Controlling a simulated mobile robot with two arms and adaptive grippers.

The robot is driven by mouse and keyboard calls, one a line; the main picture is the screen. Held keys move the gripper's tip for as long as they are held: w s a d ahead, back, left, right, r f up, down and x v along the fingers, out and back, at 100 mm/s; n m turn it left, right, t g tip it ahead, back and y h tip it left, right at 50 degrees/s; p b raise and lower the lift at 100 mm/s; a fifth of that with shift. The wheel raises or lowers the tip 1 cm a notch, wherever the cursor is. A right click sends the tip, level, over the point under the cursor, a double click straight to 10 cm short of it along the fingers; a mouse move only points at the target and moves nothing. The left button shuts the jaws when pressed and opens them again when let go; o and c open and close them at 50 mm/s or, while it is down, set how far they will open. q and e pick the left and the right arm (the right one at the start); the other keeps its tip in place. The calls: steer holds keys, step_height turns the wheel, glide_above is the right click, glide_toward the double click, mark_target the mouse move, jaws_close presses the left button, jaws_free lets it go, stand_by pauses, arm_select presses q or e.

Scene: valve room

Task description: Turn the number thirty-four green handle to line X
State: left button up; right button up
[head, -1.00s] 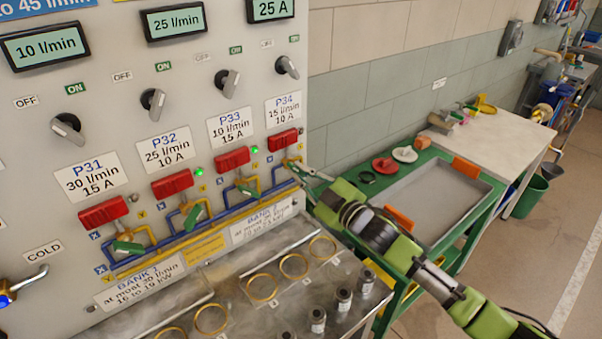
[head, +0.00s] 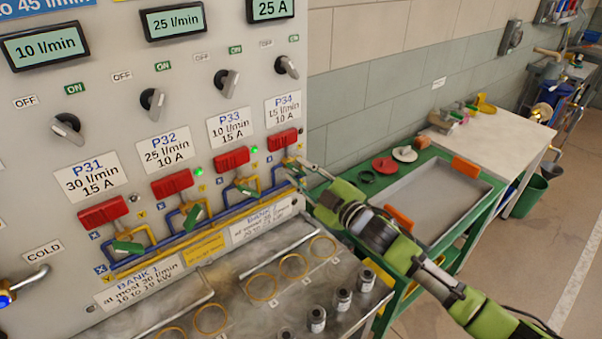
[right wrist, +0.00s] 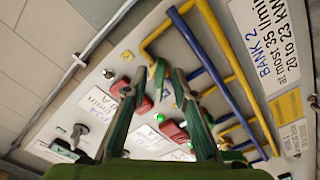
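The station marked P34 (head: 284,108) is at the right end of the grey panel, with a red block (head: 282,140) under its label. Its label (right wrist: 97,105) and red block (right wrist: 119,87) also show in the right wrist view. My right gripper (head: 300,168) is at the pipes just below that block. In the right wrist view, my right gripper's fingertips (right wrist: 169,72) are close together beside the yellow and blue pipes, with a narrow gap. The P34 green handle is not clearly distinguishable from the fingers; I cannot tell whether they touch or grasp it. My left gripper is out of view.
Green handles under P31 (head: 127,248), P32 (head: 193,217) and P33 (head: 246,189) stand along the blue pipe (head: 222,214) and yellow pipe. A steel shelf (head: 225,290) with brass rings and small cylinders juts out below. A green cart (head: 440,240) stands to the right.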

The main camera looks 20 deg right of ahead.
steer(key=v, duration=1.2)
stand_by(0.5)
